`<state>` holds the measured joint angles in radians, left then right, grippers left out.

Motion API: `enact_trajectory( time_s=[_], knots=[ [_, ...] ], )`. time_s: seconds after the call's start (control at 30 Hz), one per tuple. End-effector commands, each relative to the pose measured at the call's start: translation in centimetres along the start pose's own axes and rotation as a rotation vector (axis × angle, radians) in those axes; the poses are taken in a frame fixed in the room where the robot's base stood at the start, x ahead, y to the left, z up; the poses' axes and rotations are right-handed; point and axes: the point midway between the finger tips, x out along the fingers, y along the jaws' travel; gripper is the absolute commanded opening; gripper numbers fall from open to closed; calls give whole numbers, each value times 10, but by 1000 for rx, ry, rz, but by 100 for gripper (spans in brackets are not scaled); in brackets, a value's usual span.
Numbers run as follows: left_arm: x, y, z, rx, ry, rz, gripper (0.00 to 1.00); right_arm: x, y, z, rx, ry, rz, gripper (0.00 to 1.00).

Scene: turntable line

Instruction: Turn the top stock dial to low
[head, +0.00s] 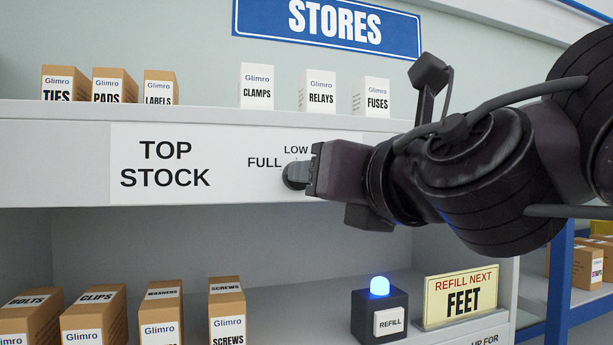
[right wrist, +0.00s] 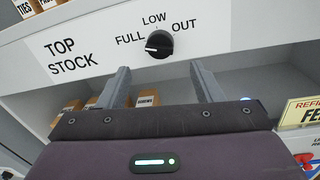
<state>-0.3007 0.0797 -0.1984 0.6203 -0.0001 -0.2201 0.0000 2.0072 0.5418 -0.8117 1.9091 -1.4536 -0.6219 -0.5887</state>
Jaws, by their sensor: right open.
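The top stock dial is a round black knob on the white shelf front (head: 60,165), beside the TOP STOCK label. In the right wrist view the dial (right wrist: 160,44) shows whole, its white mark pointing left toward FULL; LOW is above it and OUT to the right. In the head view the dial (head: 290,181) is partly hidden behind my right gripper (head: 300,172). In the right wrist view my right gripper (right wrist: 160,72) is open and empty, its fingertips spread wider than the dial and appearing just short of it. My left gripper is not in view.
Small boxes (head: 115,86) stand on the shelf above, and brown boxes (head: 160,318) on the shelf below. A black refill button box (head: 365,325) with a lit blue lamp (head: 379,286) and a yellow REFILL NEXT FEET sign (head: 461,295) stand below my right arm.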

Motion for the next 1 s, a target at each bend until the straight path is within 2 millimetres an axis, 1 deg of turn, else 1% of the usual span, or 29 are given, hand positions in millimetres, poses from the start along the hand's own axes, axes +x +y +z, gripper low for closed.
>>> enact_trajectory(
  time_s=[0.17,0.4,0.5,0.67,0.9,1.0],
  knots=[
    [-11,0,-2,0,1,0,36,19,1,1,4,6,3,60],
    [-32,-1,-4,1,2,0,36,57,0,3,5,4,-1,60],
    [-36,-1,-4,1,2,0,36,68,0,2,4,2,0,60],
    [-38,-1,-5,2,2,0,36,76,0,0,2,1,1,60],
    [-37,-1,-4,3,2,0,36,76,0,0,3,0,1,60],
    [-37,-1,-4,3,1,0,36,76,0,0,3,0,1,47]
  ],
)
